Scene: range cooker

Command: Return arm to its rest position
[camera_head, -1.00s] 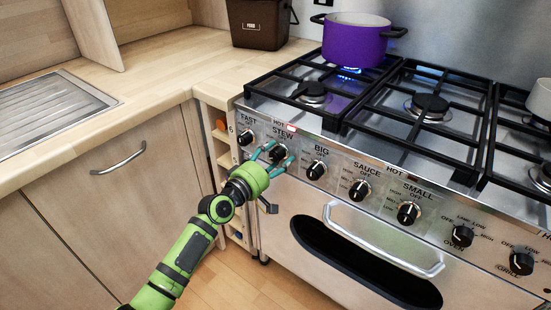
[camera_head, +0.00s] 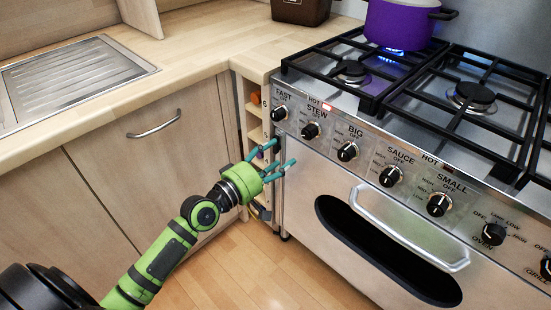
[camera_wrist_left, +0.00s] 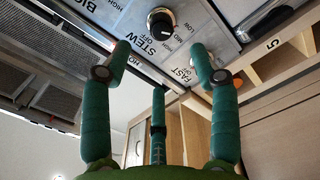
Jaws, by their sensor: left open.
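My left gripper (camera_head: 277,161), green with teal fingers, is open and empty. It hangs in front of the left edge of the range cooker (camera_head: 300,175), below the FAST knob (camera_head: 279,113) and the STEW knob (camera_head: 310,131). In the left wrist view, the spread fingers (camera_wrist_left: 160,75) point up toward the panel, with the STEW knob (camera_wrist_left: 161,20) beyond them and apart from them. My left arm reaches in from the lower left. My right gripper is not in view.
A purple pot (camera_head: 398,24) stands on a burner with a blue flame. A red light shows by HOT above the STEW knob. A wooden cabinet (camera_head: 160,180) and worktop with a metal drainer (camera_head: 75,75) are at left. Wooden floor (camera_head: 245,275) is clear below.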

